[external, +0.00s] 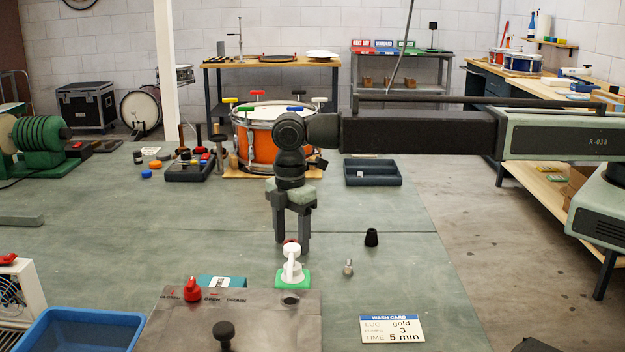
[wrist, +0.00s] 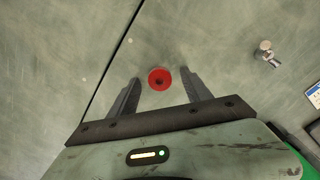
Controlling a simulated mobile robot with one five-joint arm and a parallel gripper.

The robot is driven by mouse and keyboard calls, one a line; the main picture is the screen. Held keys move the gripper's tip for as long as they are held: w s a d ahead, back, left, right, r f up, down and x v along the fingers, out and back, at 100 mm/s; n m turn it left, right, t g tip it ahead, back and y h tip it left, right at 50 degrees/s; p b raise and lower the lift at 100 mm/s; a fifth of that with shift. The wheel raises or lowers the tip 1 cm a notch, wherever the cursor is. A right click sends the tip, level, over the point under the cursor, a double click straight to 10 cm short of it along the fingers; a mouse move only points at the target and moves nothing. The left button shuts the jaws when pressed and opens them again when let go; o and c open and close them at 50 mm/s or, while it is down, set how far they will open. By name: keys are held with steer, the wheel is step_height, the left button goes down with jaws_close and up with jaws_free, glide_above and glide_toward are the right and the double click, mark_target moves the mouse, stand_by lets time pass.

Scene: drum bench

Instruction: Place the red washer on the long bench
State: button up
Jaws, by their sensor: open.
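The red washer (wrist: 159,79) is a small red ring with a dark centre. In the wrist view it lies flat on the green worktop (external: 420,220), between the fingertips of my gripper, with space on both sides. My gripper (external: 292,238) points straight down in the external view, fingers apart and empty. A bit of red shows at its fingertips there, partly hidden behind the white pump top. A long wood-topped bench (external: 530,165) runs along the right side, across a strip of floor from the green worktop.
A white pump on a green base (external: 291,266) stands just in front of my gripper. A small metal part (external: 348,268) and a black cone (external: 371,237) stand to the right. An orange drum (external: 262,145) and a grey tray (external: 373,173) are behind.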

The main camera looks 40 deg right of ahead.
steer(key=shift+r, duration=0.1)
jaws_close()
step_height(320, 180, up, 10)
steer(key=p, duration=1)
